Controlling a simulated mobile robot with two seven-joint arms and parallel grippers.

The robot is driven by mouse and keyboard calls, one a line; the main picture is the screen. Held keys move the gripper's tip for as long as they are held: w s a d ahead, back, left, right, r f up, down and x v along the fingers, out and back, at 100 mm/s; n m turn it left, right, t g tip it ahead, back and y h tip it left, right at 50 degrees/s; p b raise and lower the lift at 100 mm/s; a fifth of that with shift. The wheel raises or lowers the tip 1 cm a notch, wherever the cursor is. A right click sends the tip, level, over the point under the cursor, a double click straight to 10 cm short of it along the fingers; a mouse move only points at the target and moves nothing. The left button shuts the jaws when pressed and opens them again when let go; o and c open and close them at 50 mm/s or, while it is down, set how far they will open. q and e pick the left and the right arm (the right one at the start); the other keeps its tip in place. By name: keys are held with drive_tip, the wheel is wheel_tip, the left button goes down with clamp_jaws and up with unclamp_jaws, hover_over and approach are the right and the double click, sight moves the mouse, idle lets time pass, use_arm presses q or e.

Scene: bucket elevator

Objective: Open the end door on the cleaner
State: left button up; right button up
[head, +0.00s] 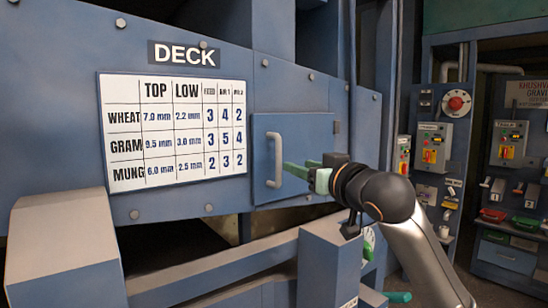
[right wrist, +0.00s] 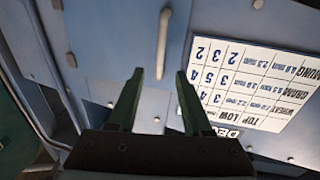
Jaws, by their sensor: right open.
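The end door (head: 300,150) is a blue panel at the right end of the cleaner's front, and it looks shut. A pale vertical bar handle (head: 274,160) stands on its left side. My right gripper (head: 296,171) is close to the handle, just right of its lower part, with green fingers pointing left. In the right wrist view the two fingers (right wrist: 158,75) are spread with nothing between them. The handle (right wrist: 163,42) lies beyond the fingertips there, apart from them. The door (right wrist: 120,45) also shows around it. My left gripper is out of view.
A white DECK settings chart (head: 175,125) is on the cleaner left of the door. A blue post (head: 330,255) and a sloping beam (head: 225,270) stand below the door. Control panels (head: 433,145) with red knobs are at the right.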

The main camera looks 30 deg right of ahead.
sight(280, 159)
drive_tip(key=w+p, duration=0.1)
drive_tip(key=w, duration=0.2)
drive_tip(key=w+p, duration=0.1)
drive_tip(key=w, duration=0.2)
drive_tip(key=w+d, duration=0.1)
drive_tip(key=w, duration=0.2)
drive_tip(key=shift+w+r+p, duration=0.1)
drive_tip(key=shift+w+p, duration=0.1)
drive_tip(key=shift+p, duration=0.2)
drive_tip(key=shift+w+d, duration=0.1)
drive_tip(key=shift+w, duration=0.75)
clamp_jaws()
